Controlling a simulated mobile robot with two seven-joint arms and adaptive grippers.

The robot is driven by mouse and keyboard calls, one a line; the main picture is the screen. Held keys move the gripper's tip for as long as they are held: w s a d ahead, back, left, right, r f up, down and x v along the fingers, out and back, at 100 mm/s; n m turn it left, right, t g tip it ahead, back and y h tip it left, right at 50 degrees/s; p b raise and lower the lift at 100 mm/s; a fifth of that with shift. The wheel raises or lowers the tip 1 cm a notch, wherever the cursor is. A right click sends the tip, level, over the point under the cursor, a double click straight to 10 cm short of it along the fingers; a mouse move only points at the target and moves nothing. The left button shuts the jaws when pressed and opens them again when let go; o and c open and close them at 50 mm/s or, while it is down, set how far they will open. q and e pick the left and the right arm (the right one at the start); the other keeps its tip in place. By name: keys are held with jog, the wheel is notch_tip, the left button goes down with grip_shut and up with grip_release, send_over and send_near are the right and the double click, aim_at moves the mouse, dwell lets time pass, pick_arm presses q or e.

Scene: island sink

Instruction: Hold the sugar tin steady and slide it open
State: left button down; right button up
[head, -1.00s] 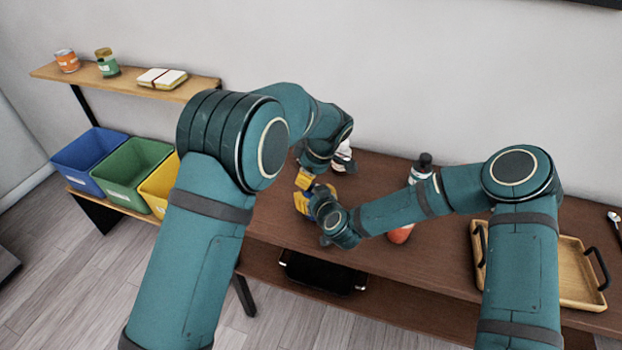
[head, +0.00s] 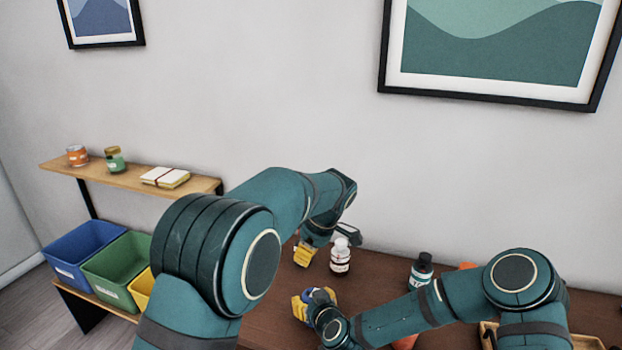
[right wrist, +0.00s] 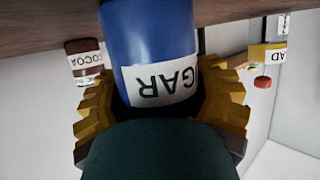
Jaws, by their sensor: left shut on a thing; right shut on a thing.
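The blue sugar tin (right wrist: 150,35) fills the top middle of the right wrist view, its white label reading "GAR" upside down. My right gripper (right wrist: 160,105) is shut on it, with yellow fingers on both sides. In the head view the right gripper (head: 305,305) is low in the middle, with a bit of blue tin showing. My left gripper (head: 304,254) is above and apart from it, by the far side of the table. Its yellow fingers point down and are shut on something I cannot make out. Whether the tin's top is open is hidden.
A white bottle (head: 340,257) stands close right of my left gripper, and a dark bottle (head: 421,272) farther right. A cocoa jar (right wrist: 84,62) shows beside the tin in the wrist view. A tray (head: 488,335) is at lower right, and bins (head: 82,250) at left.

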jog(key=o, duration=1.5)
jog(key=shift+c, duration=0.2)
